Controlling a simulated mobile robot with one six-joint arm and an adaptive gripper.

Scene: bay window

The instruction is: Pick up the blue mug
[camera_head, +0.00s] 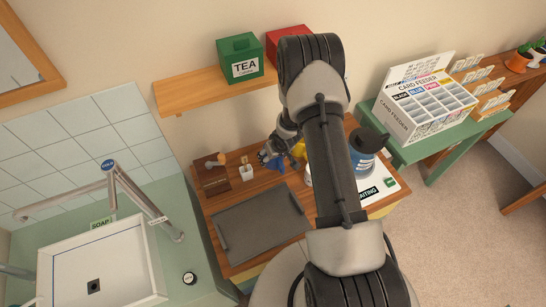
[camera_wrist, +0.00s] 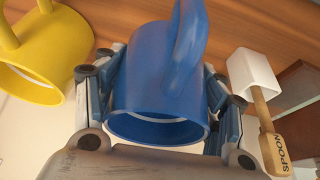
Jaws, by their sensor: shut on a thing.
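The blue mug (camera_wrist: 150,85) fills the middle of the wrist view, its rim toward the camera and its handle (camera_wrist: 188,50) on the upper right side. My gripper (camera_wrist: 160,95) has a finger on each side of the mug and is shut on it. In the head view my gripper (camera_head: 278,153) is over the back part of the wooden counter, and a small blue part of the mug (camera_head: 275,164) shows under it. My arm hides much of the area to its right. I cannot tell whether the mug touches the counter.
A yellow mug (camera_wrist: 42,58) is close on the left in the wrist view. A white holder (camera_wrist: 252,72) with a wooden spoon (camera_wrist: 268,135) is close on the right. In the head view a grey tray (camera_head: 258,232) lies in front, and a blue jug (camera_head: 366,145) stands right of my arm.

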